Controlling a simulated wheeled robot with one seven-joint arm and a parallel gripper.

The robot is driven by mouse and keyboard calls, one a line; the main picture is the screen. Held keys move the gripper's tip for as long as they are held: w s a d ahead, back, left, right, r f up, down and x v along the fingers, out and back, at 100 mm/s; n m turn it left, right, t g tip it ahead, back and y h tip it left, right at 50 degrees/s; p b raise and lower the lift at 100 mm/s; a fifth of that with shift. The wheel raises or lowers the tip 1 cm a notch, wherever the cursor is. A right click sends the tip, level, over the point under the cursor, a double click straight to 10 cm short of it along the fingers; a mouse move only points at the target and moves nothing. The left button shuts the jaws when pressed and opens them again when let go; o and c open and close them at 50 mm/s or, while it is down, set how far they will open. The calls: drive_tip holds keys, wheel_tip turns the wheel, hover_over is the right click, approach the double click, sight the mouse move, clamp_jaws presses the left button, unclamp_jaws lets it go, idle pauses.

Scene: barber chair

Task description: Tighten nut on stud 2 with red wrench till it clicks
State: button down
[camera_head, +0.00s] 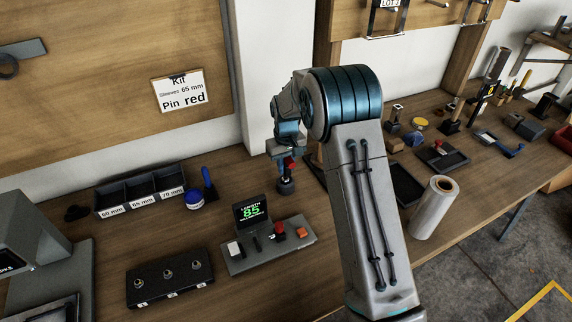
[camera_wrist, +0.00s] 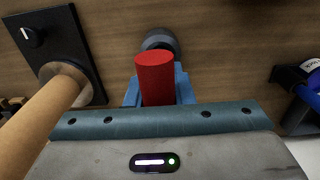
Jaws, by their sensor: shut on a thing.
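My gripper (camera_head: 286,158) is low over the bench, left of my forearm. Its blue fingers (camera_wrist: 156,88) are shut on an upright red handle (camera_wrist: 155,72), which looks like the red wrench. In the head view a bit of red (camera_head: 290,164) shows between the fingers. A dark round base (camera_wrist: 160,41) lies just beyond the handle; I cannot tell whether the handle still sits in it. A black block (camera_head: 170,281) at the front left carries three studs in a row. The middle stud (camera_head: 168,272) is probably stud 2; its nut is too small to make out.
A grey device (camera_head: 268,246) with a display reading 85 stands between the block and my gripper. A blue handle (camera_head: 208,184) and a blue jar (camera_head: 194,199) stand left of my gripper. A bin tray (camera_head: 141,191) lies behind. A tan cylinder (camera_wrist: 50,112) is close left in the wrist view.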

drive_tip(key=shift+f+b, duration=0.4)
drive_tip(key=shift+f, duration=0.15)
drive_tip(key=c, duration=1.2)
unclamp_jaws()
drive_tip(key=shift+f, duration=0.1)
drive_tip(key=shift+o, duration=0.2)
wheel_tip(320, 180, up, 10)
drive_tip(key=p, duration=0.7)
drive_tip(key=shift+r+p, duration=0.2)
drive_tip(key=shift+p, duration=0.2)
drive_tip(key=shift+s+d+r, duration=0.15)
drive_tip(key=shift+r, duration=0.2)
drive_tip(key=s+d+r+m+t+b, duration=0.1)
drive_tip(key=s+d+r, duration=0.3)
drive_tip(key=s+r, duration=0.3)
drive_tip(key=s+d+r+m+t+b, duration=0.1)
drive_tip(key=s+d+r, duration=0.3)
drive_tip(key=s+r, duration=0.35)
drive_tip(key=s+d+m+t, duration=0.1)
drive_tip(key=s+d, duration=0.3)
drive_tip(key=s, duration=1.4)
drive_tip(key=shift+s+m+t+b, duration=0.25)
drive_tip(key=shift+m+t+b, duration=0.15)
drive_tip(key=shift+m, duration=0.4)
